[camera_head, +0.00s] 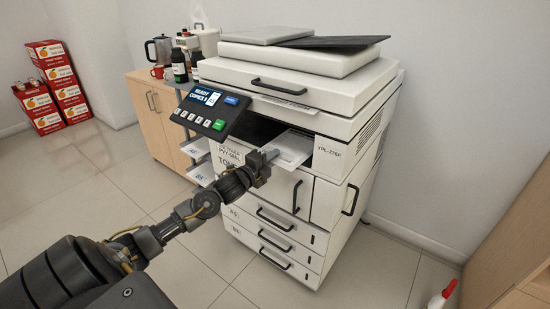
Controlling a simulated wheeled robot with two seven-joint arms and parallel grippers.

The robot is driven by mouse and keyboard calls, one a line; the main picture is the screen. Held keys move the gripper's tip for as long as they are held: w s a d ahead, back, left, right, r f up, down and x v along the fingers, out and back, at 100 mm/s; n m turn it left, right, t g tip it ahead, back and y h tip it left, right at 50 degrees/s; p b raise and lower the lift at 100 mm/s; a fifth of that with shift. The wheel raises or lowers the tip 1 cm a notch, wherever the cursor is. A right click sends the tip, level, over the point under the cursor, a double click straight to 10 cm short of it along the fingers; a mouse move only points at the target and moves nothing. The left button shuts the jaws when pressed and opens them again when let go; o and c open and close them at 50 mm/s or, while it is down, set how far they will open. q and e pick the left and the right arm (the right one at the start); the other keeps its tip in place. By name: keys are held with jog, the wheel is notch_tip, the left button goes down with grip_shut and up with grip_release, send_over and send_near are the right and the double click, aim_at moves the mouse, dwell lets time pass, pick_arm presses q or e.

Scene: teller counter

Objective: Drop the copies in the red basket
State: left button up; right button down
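White copies (293,147) lie in the dark output slot of the copier (290,75), their front edge sticking out. My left gripper (270,156) is at the front left edge of the copies, touching or very close to them. It is too small to tell whether its fingers are open or shut on the paper. The copier's panel (212,107) reads "READY" and "COPIES". My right gripper is out of view. No red basket can be made out.
Red cartons with orange pictures (60,85) are stacked at the far left wall. A wooden cabinet (155,115) with a kettle (158,50) and bottles stands behind the copier's left side. A red and white object (443,294) is at the bottom right.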

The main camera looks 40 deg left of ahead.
pick_arm(q)
grip_shut()
